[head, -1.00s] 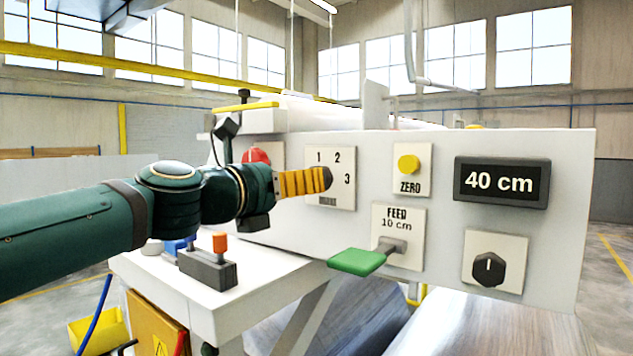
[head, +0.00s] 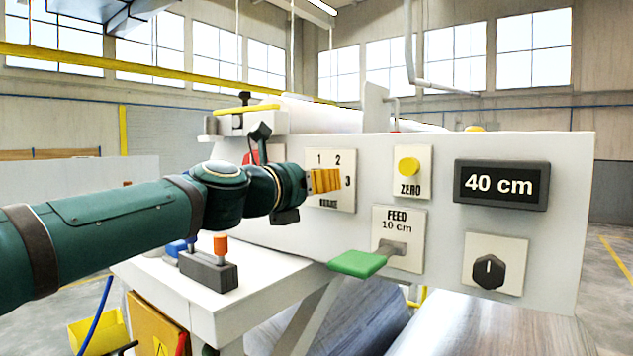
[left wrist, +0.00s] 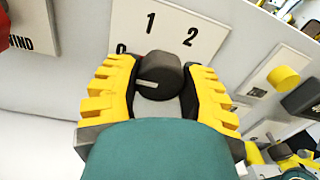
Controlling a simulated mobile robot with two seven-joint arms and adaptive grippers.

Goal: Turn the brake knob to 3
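The brake knob (left wrist: 160,76) is a dark round knob with a white pointer line, which points left in the left wrist view. Its white plate (head: 322,200) is on the machine's front panel, with the numbers 1, 2 and 3 showing in the head view. My left gripper (head: 327,181) is at this plate and hides the knob in the head view. In the left wrist view its yellow fingers (left wrist: 160,80) lie on both sides of the knob, their dark pads close against it. A number left of the 1 is partly hidden by a finger.
Right of the plate are a yellow ZERO button (head: 408,165), a green feed lever (head: 357,263), a display (head: 502,184) reading 40 cm and another black knob (head: 488,272). A red button (left wrist: 5,30) is beside the brake plate. A grey block with an orange-topped lever (head: 209,269) stands below my arm.

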